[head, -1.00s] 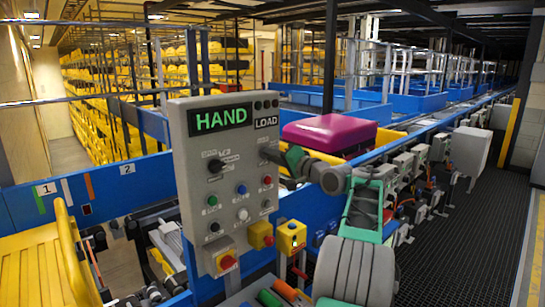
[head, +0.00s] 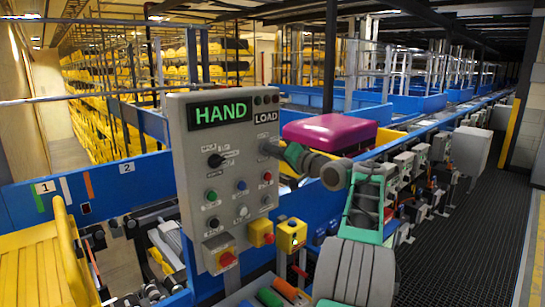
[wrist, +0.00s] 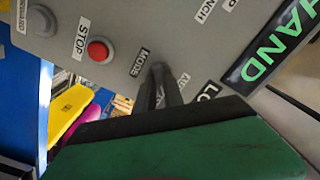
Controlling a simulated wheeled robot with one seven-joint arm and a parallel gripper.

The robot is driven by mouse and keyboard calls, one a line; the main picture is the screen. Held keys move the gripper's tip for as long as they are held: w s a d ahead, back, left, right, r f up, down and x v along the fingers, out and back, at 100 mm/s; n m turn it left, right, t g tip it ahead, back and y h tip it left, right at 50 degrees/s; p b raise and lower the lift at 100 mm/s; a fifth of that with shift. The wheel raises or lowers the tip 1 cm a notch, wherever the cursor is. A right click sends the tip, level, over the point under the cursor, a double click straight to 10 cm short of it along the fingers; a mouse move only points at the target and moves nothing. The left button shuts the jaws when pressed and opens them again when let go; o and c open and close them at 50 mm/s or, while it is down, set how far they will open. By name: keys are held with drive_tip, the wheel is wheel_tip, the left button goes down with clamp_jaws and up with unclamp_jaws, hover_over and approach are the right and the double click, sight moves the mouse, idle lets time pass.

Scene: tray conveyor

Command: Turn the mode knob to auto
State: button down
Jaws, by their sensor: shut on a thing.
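The grey control panel (head: 180,170) stands upright at the centre left of the head view, with a lit display (head: 220,113) reading HAND in green. My gripper (head: 267,148) reaches the panel's upper right part, just below the LOAD label.
Another black selector knob (head: 215,160) sits on the panel's left, above several push buttons. A red stop button (wrist: 98,50) lies near the fingers. A magenta tote (head: 328,130) is on the conveyor behind.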

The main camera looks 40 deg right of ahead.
drive_tip(key=shift+f+n+b, duration=0.1)
drive_tip(key=shift+n+b, duration=2.55)
drive_tip(key=shift+n, duration=2.05)
drive_tip(key=c, duration=1.4)
unclamp_jaws()
drive_tip(key=shift+c, duration=0.2)
drive_tip(key=s+b, duration=0.2)
drive_tip(key=s, duration=0.5)
drive_tip(key=shift+s+d, duration=0.15)
drive_tip(key=shift+s, duration=0.25)
